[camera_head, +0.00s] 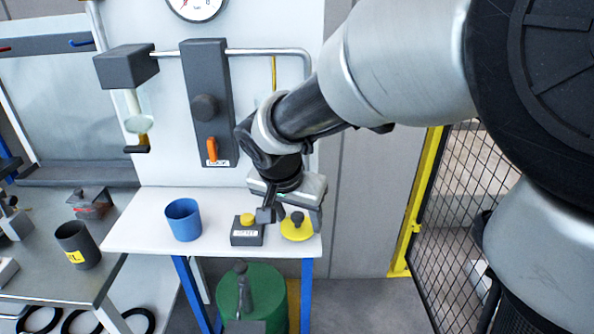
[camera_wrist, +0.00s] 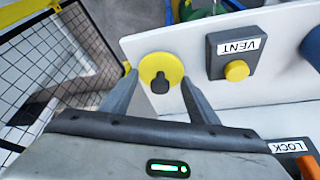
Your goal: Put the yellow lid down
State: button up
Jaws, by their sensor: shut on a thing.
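The yellow lid (camera_head: 302,236) is a round disc with a dark knob, at the right end of the white table. In the wrist view the lid (camera_wrist: 153,62) is between my fingertips, with its knob (camera_wrist: 160,86) facing my gripper. My gripper (camera_head: 283,216) is shut on the lid, with one finger at each side of its rim (camera_wrist: 159,77). The lid is level with or just over the table top; I cannot tell whether it touches.
The dark VENT box (camera_head: 247,235) with a yellow button stands close beside the lid. A blue cup (camera_head: 183,220) is farther left on the white table (camera_head: 140,228). A green drum (camera_head: 262,300) stands below the table's front edge. A mesh fence (camera_head: 470,220) is at right.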

jog(key=shift+s, duration=0.15)
jog(key=shift+a, duration=0.1)
jog(key=shift+f, duration=0.15)
jog(key=o, duration=1)
jog(key=shift+r, duration=0.5)
jog(key=p+v, duration=0.1)
jog(key=v, duration=1)
jog(key=shift+s+r+p, duration=0.15)
jog(key=shift+s+p, duration=0.1)
jog(key=shift+p, duration=0.1)
